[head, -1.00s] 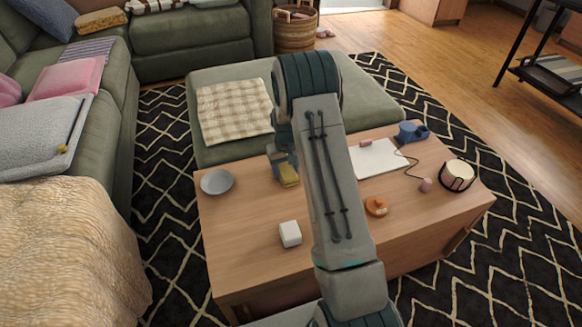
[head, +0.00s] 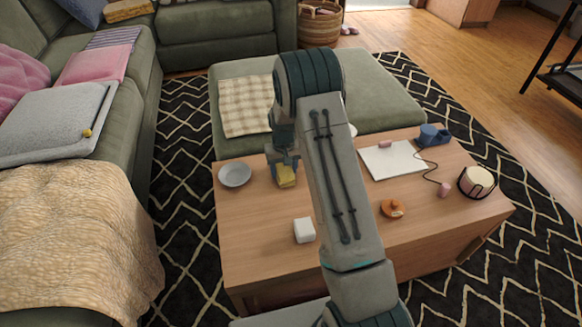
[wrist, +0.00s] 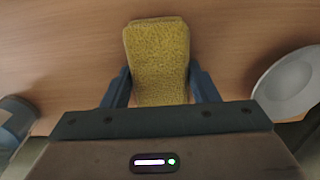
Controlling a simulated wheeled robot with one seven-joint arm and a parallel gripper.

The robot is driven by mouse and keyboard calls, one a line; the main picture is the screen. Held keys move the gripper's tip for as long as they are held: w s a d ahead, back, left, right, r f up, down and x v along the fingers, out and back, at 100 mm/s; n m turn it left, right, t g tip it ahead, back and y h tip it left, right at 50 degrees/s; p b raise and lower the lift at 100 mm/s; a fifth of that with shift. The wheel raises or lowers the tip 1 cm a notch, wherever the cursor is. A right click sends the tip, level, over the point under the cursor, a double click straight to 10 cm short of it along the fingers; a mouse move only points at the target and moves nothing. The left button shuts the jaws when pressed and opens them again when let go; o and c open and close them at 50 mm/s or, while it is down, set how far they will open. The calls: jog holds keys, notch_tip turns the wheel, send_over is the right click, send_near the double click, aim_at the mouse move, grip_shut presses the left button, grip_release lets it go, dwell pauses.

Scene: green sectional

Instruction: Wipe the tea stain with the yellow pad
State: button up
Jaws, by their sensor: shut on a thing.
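My gripper (head: 284,165) is shut on the yellow pad (head: 287,178), which hangs below its fingers over the wooden table (head: 262,262), just right of the grey plate (head: 235,174). In the wrist view the pad (wrist: 157,55) sits between the two blue fingers of my gripper (wrist: 160,88). I cannot tell whether the pad touches the tabletop. No tea stain shows in either view; my arm covers part of the table.
A white block (head: 304,230) stands nearer on the table. An orange object (head: 393,208), a white board (head: 393,160), a blue mug (head: 433,135) and a candle holder (head: 477,181) are right of my arm. The wrist view shows a grey-blue vessel (wrist: 15,120) at left.

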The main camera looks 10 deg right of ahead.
jog(key=shift+a+f, duration=0.1)
jog(key=shift+a, duration=0.15)
jog(key=shift+w+d, duration=0.1)
jog(key=shift+w, duration=0.85)
jog(key=shift+d, duration=6.9)
jog(key=shift+r+p, duration=1.95)
jog(key=shift+r, duration=1.1)
